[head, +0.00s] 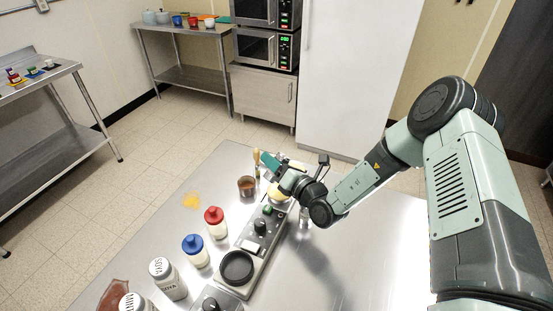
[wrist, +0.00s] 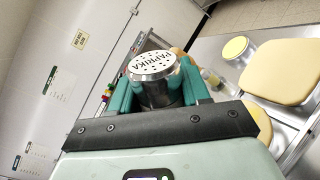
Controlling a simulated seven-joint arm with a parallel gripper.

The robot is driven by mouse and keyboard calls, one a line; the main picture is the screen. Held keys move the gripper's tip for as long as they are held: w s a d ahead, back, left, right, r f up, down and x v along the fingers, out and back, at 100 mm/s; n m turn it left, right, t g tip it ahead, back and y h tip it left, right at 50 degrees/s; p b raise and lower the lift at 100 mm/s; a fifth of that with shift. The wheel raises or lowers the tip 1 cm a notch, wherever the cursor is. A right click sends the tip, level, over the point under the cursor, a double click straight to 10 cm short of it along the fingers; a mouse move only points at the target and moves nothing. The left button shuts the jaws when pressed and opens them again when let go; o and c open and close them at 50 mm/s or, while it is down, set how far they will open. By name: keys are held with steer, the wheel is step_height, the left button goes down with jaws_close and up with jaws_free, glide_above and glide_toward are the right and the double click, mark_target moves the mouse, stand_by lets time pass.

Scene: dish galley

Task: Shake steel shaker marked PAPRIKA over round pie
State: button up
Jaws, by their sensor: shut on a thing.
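My gripper (wrist: 160,88) is shut on a steel shaker (wrist: 155,92). Its perforated top, marked PAPRIKA, faces the wrist camera, between the teal fingers. In the head view my gripper (head: 268,160) is above the far part of the steel table; the shaker is mostly hidden there. A pale yellow rounded thing (head: 280,194), perhaps the round pie, shows below my gripper, partly covered by the arm. In the wrist view a small round yellow-topped thing (wrist: 237,48) and larger cream rounded slabs (wrist: 284,73) lie to the right; I cannot tell which is the pie.
A brown-filled cup (head: 247,187), a red-topped jar (head: 214,221), a blue-topped jar (head: 195,251) and a white-grey shaker (head: 167,280) line the table's left side. A knobbed appliance (head: 258,229) and a black pan (head: 237,268) stand mid-table.

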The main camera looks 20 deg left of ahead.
mark_target(268, 171)
steer(key=shift+f+m, duration=0.25)
steer(key=shift+m, duration=0.75)
steer(key=m, duration=0.4)
steer(key=shift+s+a+r, duration=0.1)
steer(key=shift+s+a, duration=0.05)
steer(key=shift+s, duration=0.25)
steer(key=m, duration=0.2)
steer(key=s+m, duration=0.1)
steer(key=m, duration=0.2)
steer(key=a+m, duration=0.1)
steer(key=m, duration=0.1)
steer(key=shift+s+r+m, duration=0.25)
steer(key=shift+r+m, duration=0.05)
steer(key=shift+f, duration=0.1)
steer(key=shift+f, duration=1.05)
steer(key=shift+r, duration=0.1)
